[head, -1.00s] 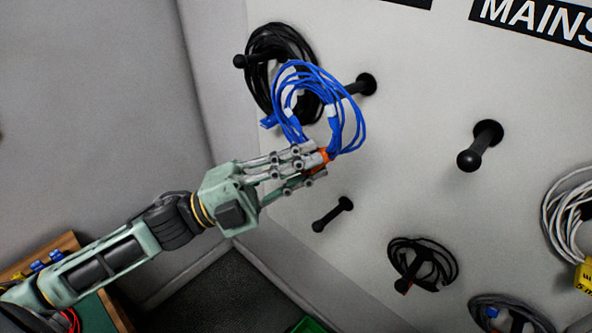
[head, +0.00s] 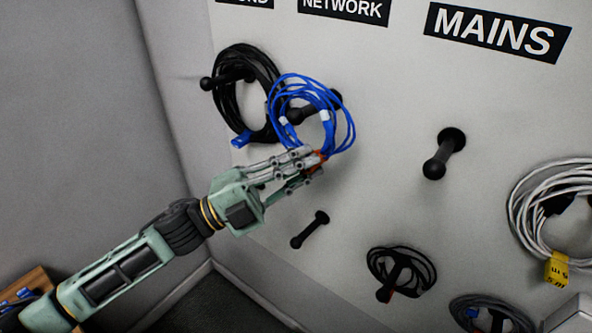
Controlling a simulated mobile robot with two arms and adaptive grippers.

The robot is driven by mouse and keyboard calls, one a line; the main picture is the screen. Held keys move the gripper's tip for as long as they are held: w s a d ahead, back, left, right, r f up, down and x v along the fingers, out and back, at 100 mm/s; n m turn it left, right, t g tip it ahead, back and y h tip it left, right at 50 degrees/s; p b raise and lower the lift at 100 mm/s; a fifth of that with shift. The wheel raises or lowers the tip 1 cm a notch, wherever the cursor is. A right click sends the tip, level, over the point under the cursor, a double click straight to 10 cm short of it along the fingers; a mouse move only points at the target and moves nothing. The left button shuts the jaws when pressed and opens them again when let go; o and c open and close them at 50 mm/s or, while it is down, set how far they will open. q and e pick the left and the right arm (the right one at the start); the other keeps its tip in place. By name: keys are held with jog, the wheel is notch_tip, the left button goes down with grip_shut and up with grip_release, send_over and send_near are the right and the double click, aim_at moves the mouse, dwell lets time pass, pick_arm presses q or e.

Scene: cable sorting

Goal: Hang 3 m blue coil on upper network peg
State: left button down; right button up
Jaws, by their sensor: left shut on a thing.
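White bands and a blue plug show on the coil. The upper network peg (head: 308,112) is black, below the NETWORK sign (head: 345,8), and shows through the coil's opening. The coil overlaps the peg in the head view; I cannot tell whether the peg's tip is through the loop. My right gripper is not in view.
A black coil (head: 222,105) hangs on the peg just left. The lower network peg (head: 310,230) and the upper MAINS peg (head: 445,153) are bare. A small black coil (head: 428,271), a white coil (head: 525,205) with a yellow tag, and a grey coil (head: 462,303) hang right and below.

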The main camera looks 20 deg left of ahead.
pick_arm(q)
jog(key=shift+w+d+f, duration=0.1)
jog(key=shift+w+d, duration=0.25)
jog(key=shift+w, duration=0.45)
jog(key=shift+w+d+f, duration=0.1)
jog(key=shift+w+d, duration=0.2)
jog(key=shift+w, duration=0.55)
jog(key=shift+w+d+f, duration=0.1)
jog(key=shift+w+d, duration=0.25)
jog(key=shift+w, duration=0.45)
jog(key=shift+w+d+f+b, duration=0.1)
jog(key=shift+w+f+b, duration=0.1)
jog(key=shift+f+b, duration=1)
jog(key=shift+f, duration=0.1)
jog(key=c, duration=1.6)
grip_release()
